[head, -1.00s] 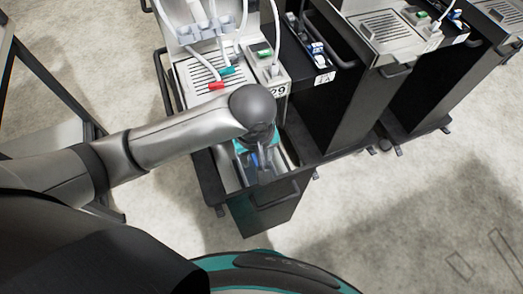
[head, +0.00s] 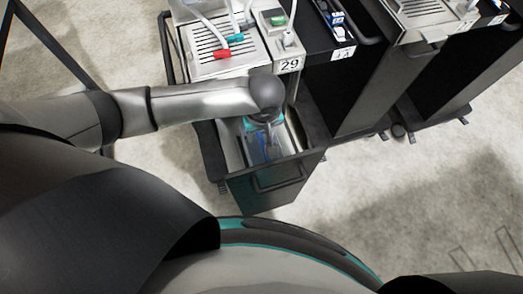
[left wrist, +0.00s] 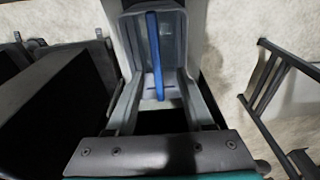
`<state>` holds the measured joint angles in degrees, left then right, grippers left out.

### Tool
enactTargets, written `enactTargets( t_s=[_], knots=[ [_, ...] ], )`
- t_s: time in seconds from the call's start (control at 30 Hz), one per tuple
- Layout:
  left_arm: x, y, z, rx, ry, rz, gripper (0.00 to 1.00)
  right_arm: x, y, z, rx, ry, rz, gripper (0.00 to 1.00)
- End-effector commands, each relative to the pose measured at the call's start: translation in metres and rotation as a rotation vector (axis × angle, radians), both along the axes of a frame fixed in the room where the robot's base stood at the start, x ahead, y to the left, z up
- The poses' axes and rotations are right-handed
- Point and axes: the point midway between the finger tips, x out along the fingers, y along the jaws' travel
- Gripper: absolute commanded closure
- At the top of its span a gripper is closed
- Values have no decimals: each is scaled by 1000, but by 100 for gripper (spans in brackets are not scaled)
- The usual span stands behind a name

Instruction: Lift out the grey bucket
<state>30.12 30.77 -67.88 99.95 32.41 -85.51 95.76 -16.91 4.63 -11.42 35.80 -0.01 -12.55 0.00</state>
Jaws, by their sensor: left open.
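The grey bucket (head: 233,146) sits in the pulled-out drawer (head: 270,185) below the dispenser marked 29. My left gripper (head: 267,148) points down into the drawer over the bucket. In the left wrist view, the bucket (left wrist: 174,25) shows grey walls and a blue handle (left wrist: 155,50) across its opening. The open fingers of my left gripper (left wrist: 160,80) stand on either side of the handle's line. I cannot tell how deep the fingers reach. My right gripper is not in view.
The dispenser (head: 225,50) with red and teal nozzles stands just above my forearm. More dark dispenser cabinets (head: 345,95) line up to the right. A dark metal frame (head: 58,60) stands at the left.

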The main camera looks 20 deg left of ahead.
Motion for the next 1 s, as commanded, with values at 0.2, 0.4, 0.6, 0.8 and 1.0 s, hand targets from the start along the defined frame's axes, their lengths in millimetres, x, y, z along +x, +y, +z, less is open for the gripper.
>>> enactTargets(
  t_s=[0.2, 0.4, 0.6, 0.8, 1.0],
  knots=[
    [6, -1, -35, 2, 1, 0, 48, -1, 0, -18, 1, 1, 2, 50],
    [7, 0, -44, 0, 0, -1, 48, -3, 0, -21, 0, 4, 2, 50],
    [7, 0, -43, 0, 0, -1, 52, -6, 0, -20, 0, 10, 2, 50],
    [7, 0, -43, 0, 0, -1, 74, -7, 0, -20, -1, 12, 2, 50],
    [7, 0, -43, 1, 1, -1, 97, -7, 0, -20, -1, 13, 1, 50]
  ],
)
